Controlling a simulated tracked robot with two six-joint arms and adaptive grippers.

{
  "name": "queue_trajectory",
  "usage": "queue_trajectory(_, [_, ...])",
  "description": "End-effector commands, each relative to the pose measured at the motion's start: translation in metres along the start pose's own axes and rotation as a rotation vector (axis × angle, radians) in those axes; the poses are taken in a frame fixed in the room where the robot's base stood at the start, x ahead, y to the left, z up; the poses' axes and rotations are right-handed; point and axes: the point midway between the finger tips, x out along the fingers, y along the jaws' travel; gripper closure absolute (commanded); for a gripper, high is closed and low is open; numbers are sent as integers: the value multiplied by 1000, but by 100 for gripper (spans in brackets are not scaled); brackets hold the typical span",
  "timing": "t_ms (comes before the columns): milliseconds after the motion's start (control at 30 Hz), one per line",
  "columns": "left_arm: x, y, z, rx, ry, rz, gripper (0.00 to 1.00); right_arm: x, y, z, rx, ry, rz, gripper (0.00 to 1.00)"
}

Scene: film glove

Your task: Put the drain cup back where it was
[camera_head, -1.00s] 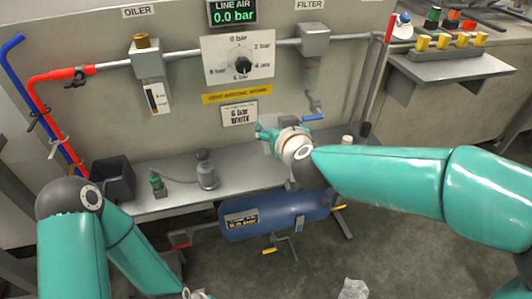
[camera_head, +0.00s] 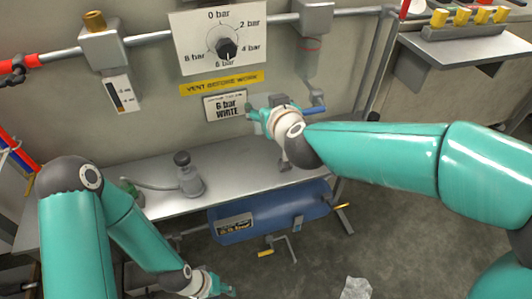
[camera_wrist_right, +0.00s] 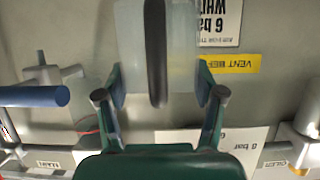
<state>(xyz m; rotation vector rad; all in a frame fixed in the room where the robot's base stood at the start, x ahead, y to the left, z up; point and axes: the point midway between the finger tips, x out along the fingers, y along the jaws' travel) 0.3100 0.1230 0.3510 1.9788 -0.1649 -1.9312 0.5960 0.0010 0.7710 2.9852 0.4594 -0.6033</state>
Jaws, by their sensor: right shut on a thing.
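The drain cup (camera_wrist_right: 184,45) is a translucent pale vessel with a dark upright bar across its near side in the right wrist view. My right gripper (camera_wrist_right: 161,85) has its fingers on both sides of the cup and is shut on it. In the head view the right gripper (camera_head: 257,117) is in front of the wall, left of the filter's drain valve, and hides most of the cup. The cup is held above the bench, apart from the valve. My left gripper (camera_head: 222,287) is low at the bottom edge, away from the cup; its fingers are too small to judge.
The filter (camera_head: 309,55) hangs from the pipe, with a blue drain lever (camera_head: 318,109) below. The metal bench (camera_head: 165,158) carries a grey bottle-like item (camera_head: 188,175) with a hose. A blue tank (camera_head: 270,218) lies below. The bench's middle is clear.

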Motion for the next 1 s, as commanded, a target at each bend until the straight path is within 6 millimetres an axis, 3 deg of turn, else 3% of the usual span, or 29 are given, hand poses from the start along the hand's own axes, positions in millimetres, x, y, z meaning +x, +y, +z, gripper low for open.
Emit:
queue_trajectory(33, [21,-8,0,0,0,0,60,11,-2,24,-4,-2,-3,74])
queue_trajectory(233, [48,-18,0,0,0,0,60,28,-4,61,-3,0,-7,74])
queue_trajectory(533, [60,-22,-1,0,1,0,60,36,-5,80,-5,0,-9,74])
queue_trajectory(767, [83,-30,-1,0,0,0,60,49,-5,111,-4,0,-8,74])
queue_trajectory(1000, [82,-30,-1,0,0,0,60,49,-6,112,-4,1,-9,74])
